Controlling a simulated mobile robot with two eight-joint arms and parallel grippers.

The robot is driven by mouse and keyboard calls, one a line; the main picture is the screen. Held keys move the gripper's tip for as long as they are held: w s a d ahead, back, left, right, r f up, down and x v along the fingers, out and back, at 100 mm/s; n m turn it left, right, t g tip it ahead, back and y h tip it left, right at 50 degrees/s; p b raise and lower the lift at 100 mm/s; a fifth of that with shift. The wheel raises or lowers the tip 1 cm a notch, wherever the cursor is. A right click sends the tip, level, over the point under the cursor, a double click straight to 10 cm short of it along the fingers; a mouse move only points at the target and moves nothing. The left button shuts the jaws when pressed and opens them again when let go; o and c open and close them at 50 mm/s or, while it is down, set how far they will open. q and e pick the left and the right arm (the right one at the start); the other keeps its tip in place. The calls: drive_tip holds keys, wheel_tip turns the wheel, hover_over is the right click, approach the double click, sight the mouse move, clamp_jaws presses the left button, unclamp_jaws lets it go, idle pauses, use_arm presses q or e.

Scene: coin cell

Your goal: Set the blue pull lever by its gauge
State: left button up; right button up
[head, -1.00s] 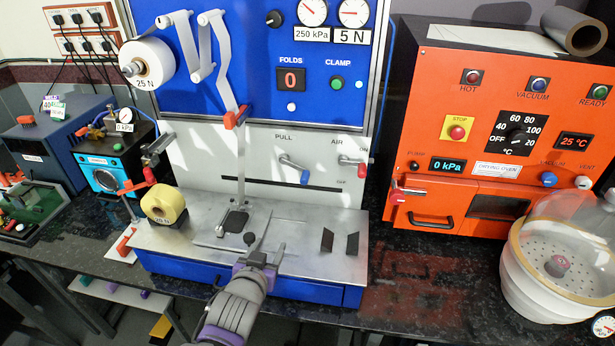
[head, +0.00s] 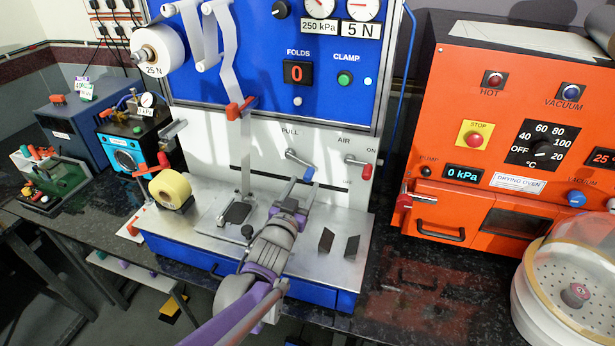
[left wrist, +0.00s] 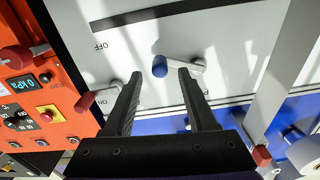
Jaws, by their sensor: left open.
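The blue pull lever (head: 308,173) is on the white panel under the word PULL, its arm slanting down to the right to a blue knob. My left gripper (head: 299,184) is open just in front of and below it. The 5 N gauge (head: 360,9) and the 250 kPa gauge (head: 318,7) are cut by the top edge. My right gripper is not in view.
The red air lever (head: 358,162) is on the same panel, right of the blue one. A metal deck (head: 330,215) with dark strips lies below. A yellow roll (head: 170,190) stands left. The orange drying oven (head: 480,130) is at right.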

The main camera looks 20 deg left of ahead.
sight(306, 180)
use_arm(q)
drive_tip(key=shift+w, duration=2)
drive_tip(key=shift+d, duration=0.1)
clamp_jaws()
